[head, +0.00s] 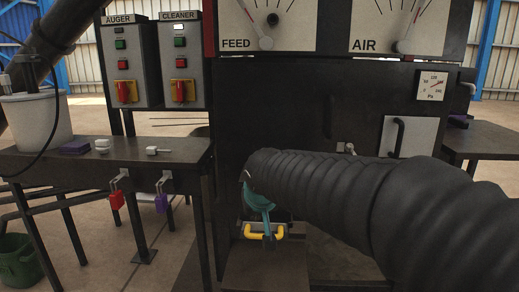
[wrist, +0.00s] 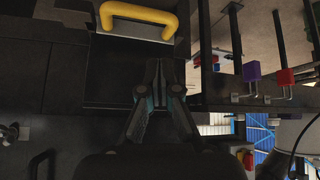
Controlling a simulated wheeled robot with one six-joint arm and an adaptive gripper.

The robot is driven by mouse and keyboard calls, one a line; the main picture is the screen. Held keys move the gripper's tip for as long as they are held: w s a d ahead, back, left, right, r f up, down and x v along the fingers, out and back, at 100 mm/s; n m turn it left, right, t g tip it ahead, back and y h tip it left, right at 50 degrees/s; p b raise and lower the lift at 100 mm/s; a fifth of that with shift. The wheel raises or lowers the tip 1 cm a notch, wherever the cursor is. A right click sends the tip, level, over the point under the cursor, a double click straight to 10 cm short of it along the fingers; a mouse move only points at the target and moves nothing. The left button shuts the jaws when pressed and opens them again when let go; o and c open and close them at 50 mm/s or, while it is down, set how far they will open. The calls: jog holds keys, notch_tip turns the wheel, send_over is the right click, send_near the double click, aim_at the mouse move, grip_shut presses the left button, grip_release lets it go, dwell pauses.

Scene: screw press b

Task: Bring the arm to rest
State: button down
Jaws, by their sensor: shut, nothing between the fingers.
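My arm, in a black ribbed sleeve (head: 350,205), reaches in from the right in the head view toward the dark machine front. My gripper (wrist: 160,66) is shut and empty, its fingers together in the wrist view. In the head view its teal part (head: 258,198) hangs below the sleeve's end, partly hidden. A yellow handle (head: 281,231) shows just below it there. In the wrist view the yellow handle (wrist: 138,10) on its light plate lies past the fingertips, with a visible gap in the picture.
A dark bench (head: 110,158) at left bears a white bucket (head: 35,122) and small items. A door with a black handle (head: 398,137) is behind my arm. A green bucket (head: 18,262) stands on the floor.

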jog(key=s+d+f+m, duration=0.1)
jog(key=s+d+f, duration=0.1)
jog(key=s+d, duration=0.3)
jog(key=s+d+f+m+g+h, duration=0.1)
jog(key=s+d+f, duration=0.1)
jog(key=s+d, duration=0.4)
jog(key=s+d+f+m, duration=0.1)
jog(key=s+d, duration=0.4)
jog(key=s, duration=0.9)
jog(key=shift+d+f+g, duration=0.3)
jog(key=shift+f+g, duration=0.1)
jog(key=shift+f, duration=0.3)
jog(key=shift+d, duration=0.1)
